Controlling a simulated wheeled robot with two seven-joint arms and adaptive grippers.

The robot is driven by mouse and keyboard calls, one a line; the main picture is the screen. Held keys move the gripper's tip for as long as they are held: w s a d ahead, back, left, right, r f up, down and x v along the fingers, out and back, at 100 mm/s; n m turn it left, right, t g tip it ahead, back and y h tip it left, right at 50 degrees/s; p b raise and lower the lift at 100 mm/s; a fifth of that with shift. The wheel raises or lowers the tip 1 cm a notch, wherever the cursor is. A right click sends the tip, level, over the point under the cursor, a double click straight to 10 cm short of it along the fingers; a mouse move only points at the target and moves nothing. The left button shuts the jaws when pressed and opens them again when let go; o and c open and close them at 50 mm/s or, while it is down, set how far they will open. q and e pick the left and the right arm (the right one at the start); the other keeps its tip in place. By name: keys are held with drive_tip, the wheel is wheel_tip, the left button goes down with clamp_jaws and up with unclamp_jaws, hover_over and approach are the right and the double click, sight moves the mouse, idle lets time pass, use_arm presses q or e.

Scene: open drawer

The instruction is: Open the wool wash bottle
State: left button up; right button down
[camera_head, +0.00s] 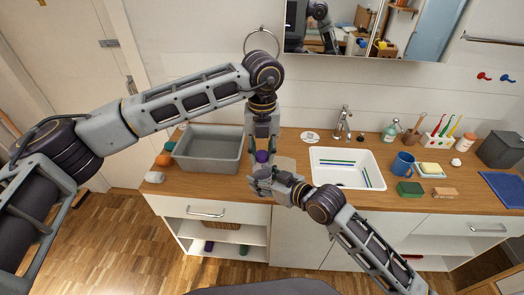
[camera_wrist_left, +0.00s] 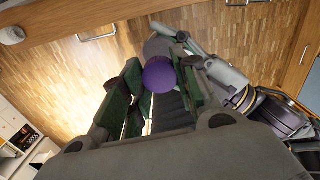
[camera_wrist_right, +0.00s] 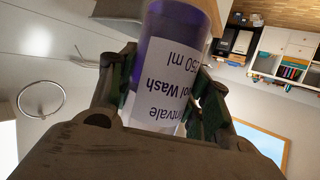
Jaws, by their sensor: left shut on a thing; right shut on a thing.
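The wool wash bottle (camera_wrist_right: 165,85) is purple with a white label, and it fills the middle of the right wrist view, its label upside down there. My right gripper (camera_head: 263,180) is shut around the bottle's body above the counter's front edge. The round purple cap (camera_wrist_left: 158,75) shows between the fingers in the left wrist view; it also shows in the head view (camera_head: 262,156). My left gripper (camera_head: 262,147) comes down from above and is shut on the cap. The bottle's lower part is mostly hidden by my right gripper in the head view.
A grey basin (camera_head: 208,165) stands on the wooden counter at left. A white sink (camera_head: 345,181) is set in at right. A blue mug (camera_head: 403,164), a green sponge (camera_head: 410,189) and a toothbrush holder (camera_head: 437,142) stand farther right. The floor in front is clear.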

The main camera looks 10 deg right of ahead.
use_arm(q)
drive_tip(key=n, duration=1.2)
drive_tip(key=shift+n, duration=0.4)
drive_tip(key=shift+r, duration=1.2)
idle(1.0)
drive_tip(key=shift+r, duration=1.95)
drive_tip(key=shift+m, duration=0.4)
